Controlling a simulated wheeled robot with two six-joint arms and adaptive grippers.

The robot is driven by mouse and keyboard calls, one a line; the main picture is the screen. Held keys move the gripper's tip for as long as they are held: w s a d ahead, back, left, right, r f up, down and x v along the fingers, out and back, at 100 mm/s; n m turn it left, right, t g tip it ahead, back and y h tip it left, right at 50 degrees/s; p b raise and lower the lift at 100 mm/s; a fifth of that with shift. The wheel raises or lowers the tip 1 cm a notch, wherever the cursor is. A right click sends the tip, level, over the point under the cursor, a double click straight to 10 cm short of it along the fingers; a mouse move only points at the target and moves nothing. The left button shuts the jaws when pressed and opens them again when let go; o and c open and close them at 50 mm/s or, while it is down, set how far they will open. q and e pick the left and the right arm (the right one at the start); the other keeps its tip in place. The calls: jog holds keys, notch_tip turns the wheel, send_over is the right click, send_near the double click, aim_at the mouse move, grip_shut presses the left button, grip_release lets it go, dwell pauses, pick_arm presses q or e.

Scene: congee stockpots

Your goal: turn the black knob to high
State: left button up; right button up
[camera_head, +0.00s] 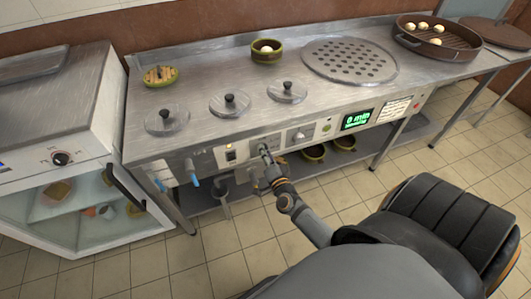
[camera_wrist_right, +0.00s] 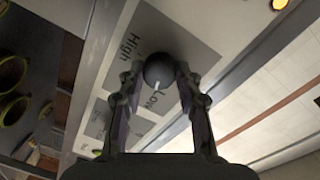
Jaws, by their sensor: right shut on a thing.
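The black knob (camera_wrist_right: 160,71) is round, with a short white mark on its face, on a grey plate (camera_wrist_right: 187,42) printed "High" and "Low". In the right wrist view the mark points down, close to the word "Low". My right gripper (camera_wrist_right: 159,80) has its two fingers on either side of the knob and is shut on it. In the head view my right gripper (camera_head: 265,156) reaches the stove's front panel (camera_head: 325,127), where it hides most of the knob. My left gripper is not in view.
A silver knob (camera_head: 299,136) and a green-lit display (camera_head: 356,120) are on the panel to the right of my gripper. Blue-handled taps (camera_head: 194,178) hang to the left. Lidded pots (camera_head: 230,103) are set in the steel top. Bowls (camera_head: 314,153) stand on the shelf below.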

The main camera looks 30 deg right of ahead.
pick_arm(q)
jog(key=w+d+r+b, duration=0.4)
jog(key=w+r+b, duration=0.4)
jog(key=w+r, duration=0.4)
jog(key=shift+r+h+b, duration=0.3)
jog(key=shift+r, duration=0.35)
pick_arm(e)
jog(key=shift+d+f+m+t+y, duration=0.15)
jog(key=shift+m+y, duration=0.1)
jog(key=shift+m, duration=3.3)
jog(key=shift+a+m+t+y, duration=0.1)
jog(key=shift+m+t+y, duration=0.1)
jog(key=shift+m, duration=3.3)
jog(key=shift+d+f+m+t+y, duration=0.15)
jog(key=shift+m+y, duration=0.1)
jog(key=shift+m, duration=3.3)
jog(key=shift+a, duration=0.1)
jog(key=o, duration=1.1)
jog(key=shift+r, duration=0.15)
jog(key=shift+o, duration=0.2)
